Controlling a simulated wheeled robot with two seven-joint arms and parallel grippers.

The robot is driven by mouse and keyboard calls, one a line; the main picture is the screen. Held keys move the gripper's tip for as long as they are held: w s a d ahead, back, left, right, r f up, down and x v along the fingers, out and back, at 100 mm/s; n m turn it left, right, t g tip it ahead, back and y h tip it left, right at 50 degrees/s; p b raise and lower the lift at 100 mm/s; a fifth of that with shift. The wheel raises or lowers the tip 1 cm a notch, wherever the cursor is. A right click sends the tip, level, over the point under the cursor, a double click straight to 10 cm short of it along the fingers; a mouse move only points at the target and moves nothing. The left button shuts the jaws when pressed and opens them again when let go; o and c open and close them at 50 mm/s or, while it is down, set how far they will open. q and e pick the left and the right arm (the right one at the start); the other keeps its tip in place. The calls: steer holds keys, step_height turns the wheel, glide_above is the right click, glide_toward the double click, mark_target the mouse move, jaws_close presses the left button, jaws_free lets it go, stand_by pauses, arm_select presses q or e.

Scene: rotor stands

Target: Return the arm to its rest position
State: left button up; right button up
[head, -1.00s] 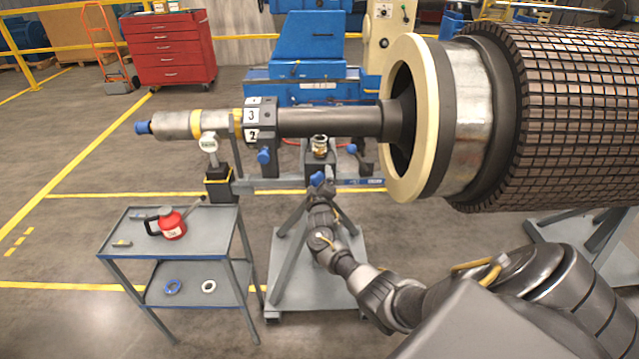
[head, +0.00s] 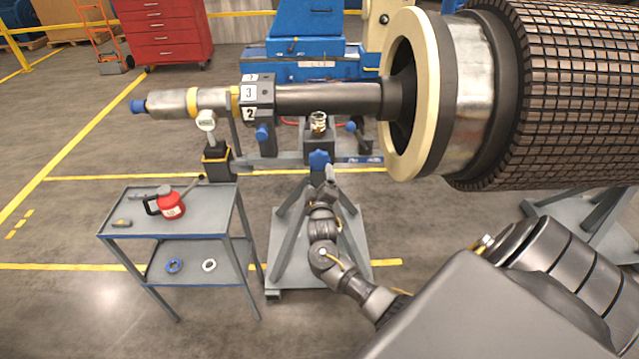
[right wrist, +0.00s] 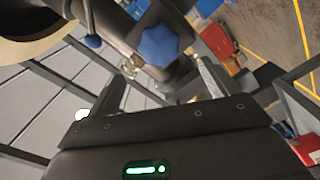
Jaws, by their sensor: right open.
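My right gripper (head: 323,190) is open, just below and in front of a blue star-shaped knob (head: 319,158) on the rotor stand (head: 284,240). In the right wrist view, my two fingers (right wrist: 160,88) stand apart, and the blue knob (right wrist: 158,45) lies beyond their tips. Nothing shows held between them. My right arm reaches in from the lower right. My left gripper is not in view.
The rotor shaft (head: 325,100) rests above the stand, with the large rotor body (head: 575,95) at the right. A grey cart (head: 125,208) with a red oil can (head: 170,206) stands at the left. Floor between cart and stand is narrow.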

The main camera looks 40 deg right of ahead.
stand_by(0.6)
steer(key=s+a+f+m+g+y, duration=0.1)
steer(key=a+f+y, duration=0.2)
steer(key=f, duration=0.5)
steer(key=a+f+g+y, duration=0.1)
steer(key=a+f+y, duration=0.15)
steer(key=f, duration=0.65)
steer(key=s+a+f+g+y, duration=0.1)
steer(key=s+a+f+g, duration=0.15)
steer(key=s+f, duration=0.45)
steer(key=s+a+f+g+y, duration=0.1)
steer(key=s+a+f+y, duration=0.15)
steer(key=s+f, duration=0.45)
steer(key=s+a+f+g, duration=0.2)
steer(key=s+f, duration=0.5)
steer(key=s+a+f+g, duration=0.2)
steer(key=s+a+f, duration=0.1)
steer(key=s+f, duration=0.4)
steer(key=s+a+f+g+y, duration=0.1)
steer(key=s+f+g, duration=0.1)
steer(key=s, duration=1)
steer(key=s+a+f+g, duration=0.1)
steer(key=s+f+g, duration=0.1)
steer(key=s, duration=1)
steer(key=shift+s+a+y, duration=0.25)
steer(key=shift+a+y, duration=0.15)
